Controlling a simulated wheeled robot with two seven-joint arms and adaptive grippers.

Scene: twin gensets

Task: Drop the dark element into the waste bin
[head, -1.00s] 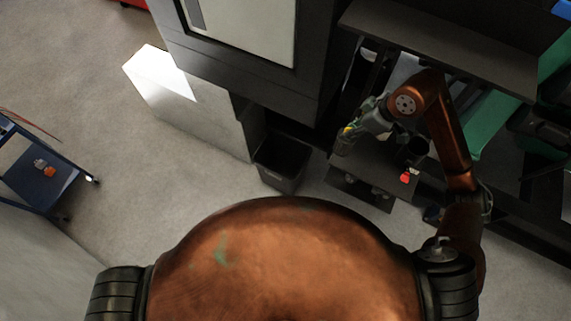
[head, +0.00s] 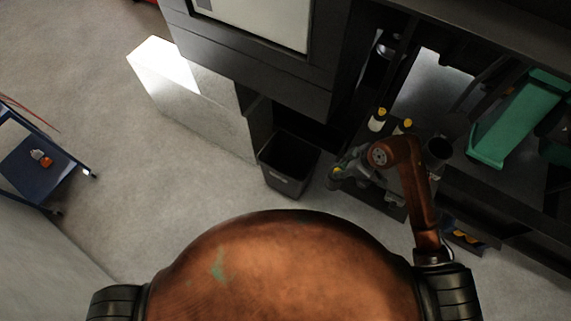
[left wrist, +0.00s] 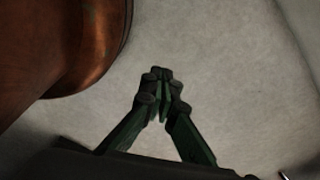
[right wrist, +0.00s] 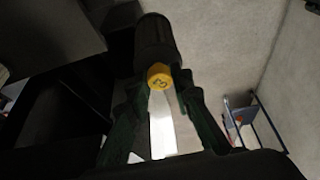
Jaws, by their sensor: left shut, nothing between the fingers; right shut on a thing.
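The dark element (right wrist: 155,42) is a dark ribbed cylinder with a yellow end, seen in the right wrist view. My right gripper (right wrist: 158,80) is shut on it at the yellow end. In the head view the right gripper (head: 340,176) is low, just right of the waste bin; the element is hard to make out there. The waste bin (head: 284,181) is a black open-topped box on the floor beside the pale cabinet. The gripper appears beside the bin, not over its opening. My left gripper (left wrist: 162,78) is shut and empty above bare floor; it is not in the head view.
A pale cabinet (head: 190,95) stands left of the bin. Dark shelving (head: 500,215) fills the right, with yellow-capped items (head: 377,119), a dark cup-like cylinder (head: 438,150) and a green object (head: 515,125). A blue cart (head: 40,180) is far left.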

